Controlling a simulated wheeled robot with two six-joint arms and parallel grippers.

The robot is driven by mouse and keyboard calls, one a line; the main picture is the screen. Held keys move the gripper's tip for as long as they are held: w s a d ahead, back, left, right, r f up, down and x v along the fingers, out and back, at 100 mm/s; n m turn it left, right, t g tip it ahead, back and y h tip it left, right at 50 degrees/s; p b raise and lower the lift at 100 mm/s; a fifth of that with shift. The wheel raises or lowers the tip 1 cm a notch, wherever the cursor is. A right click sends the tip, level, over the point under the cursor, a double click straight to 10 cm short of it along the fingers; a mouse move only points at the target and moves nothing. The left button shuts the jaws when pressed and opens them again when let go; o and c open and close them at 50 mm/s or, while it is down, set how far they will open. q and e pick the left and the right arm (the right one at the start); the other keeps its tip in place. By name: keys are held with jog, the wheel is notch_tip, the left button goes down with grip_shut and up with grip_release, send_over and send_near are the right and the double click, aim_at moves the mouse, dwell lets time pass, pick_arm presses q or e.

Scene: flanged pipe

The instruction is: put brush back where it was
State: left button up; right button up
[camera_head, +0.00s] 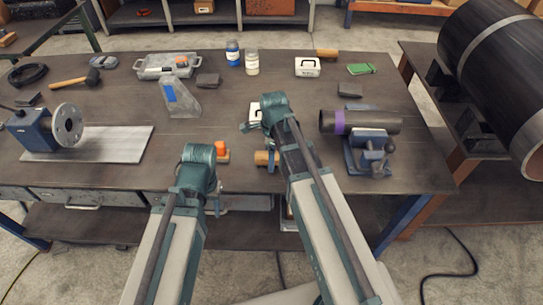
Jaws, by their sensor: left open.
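My left gripper (214,203) is open near the table's front edge, mostly hidden by my left wrist. A wooden piece (262,158), perhaps the brush's handle, lies between the two arms, partly covered by the right arm. An orange-topped item (221,150) sits just behind the left wrist. Another wooden-brown block (327,53) lies at the back edge. I cannot tell for sure which is the brush.
A pipe with a purple band (365,122) rests on a vise-like stand (369,153) at right. A flange (68,125) stands at left by a metal plate (110,140). The table (330,90) has clear patches.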

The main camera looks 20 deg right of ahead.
notch_tip(320, 180, up, 12)
jog(key=p, duration=1.2)
jog(key=s+a+n, duration=0.5)
jog(key=s+n, duration=0.2)
jog(key=n, duration=0.5)
jog(key=s+a+n+h, duration=0.1)
jog(key=s+a+n, duration=0.4)
jog(key=n, duration=0.8)
jog(key=shift+s+a+r, duration=0.2)
jog(key=shift+s+a, duration=0.05)
jog(key=shift+s, duration=0.9)
notch_tip(320, 180, down, 3)
jog(key=shift+r+b, duration=0.1)
jog(key=shift+b, duration=1.15)
